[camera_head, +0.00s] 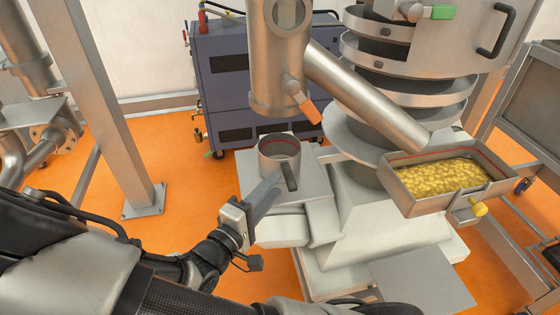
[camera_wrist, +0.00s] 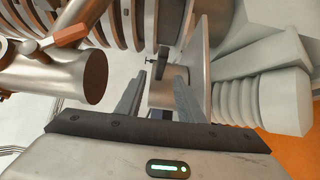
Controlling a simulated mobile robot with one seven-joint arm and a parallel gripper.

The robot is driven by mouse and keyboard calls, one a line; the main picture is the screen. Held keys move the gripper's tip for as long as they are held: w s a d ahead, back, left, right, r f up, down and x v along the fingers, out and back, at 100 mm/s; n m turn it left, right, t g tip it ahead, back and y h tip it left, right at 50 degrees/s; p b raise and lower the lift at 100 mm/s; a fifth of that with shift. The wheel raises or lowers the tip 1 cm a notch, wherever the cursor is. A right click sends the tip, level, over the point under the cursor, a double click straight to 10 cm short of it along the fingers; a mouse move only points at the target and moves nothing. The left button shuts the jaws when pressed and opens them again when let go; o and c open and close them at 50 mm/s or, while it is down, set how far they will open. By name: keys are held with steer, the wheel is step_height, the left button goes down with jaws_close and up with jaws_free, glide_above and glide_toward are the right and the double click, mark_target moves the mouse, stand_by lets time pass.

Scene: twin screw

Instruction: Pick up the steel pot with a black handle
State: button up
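The steel pot (camera_head: 272,153) with a red line inside its rim stands upright on a pale metal platform (camera_head: 315,185) below a vertical steel pipe. Its black handle (camera_head: 290,178) sticks out toward the camera. My gripper (camera_head: 277,180) comes from the lower left, and its fingertips are close to the handle. In the wrist view my gripper (camera_wrist: 158,88) has its two fingers apart, with part of a steel surface, probably the pot (camera_wrist: 163,94), showing beyond the gap. I cannot tell whether the fingers touch the handle.
The steel pipe (camera_head: 277,60) with an orange handle hangs just above the pot. A slanted steel tube (camera_head: 365,95) leads to a tray (camera_head: 402,188) of yellow pieces at right. A dark cabinet (camera_head: 225,85) stands behind. A grey post (camera_head: 115,120) rises at left; orange floor lies between.

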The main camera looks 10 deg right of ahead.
mark_target(286, 172)
steer(key=shift+x, duration=3.2)
steer(key=shift+s+d, duration=0.1)
steer(key=shift+c, duration=0.2)
jaws_close()
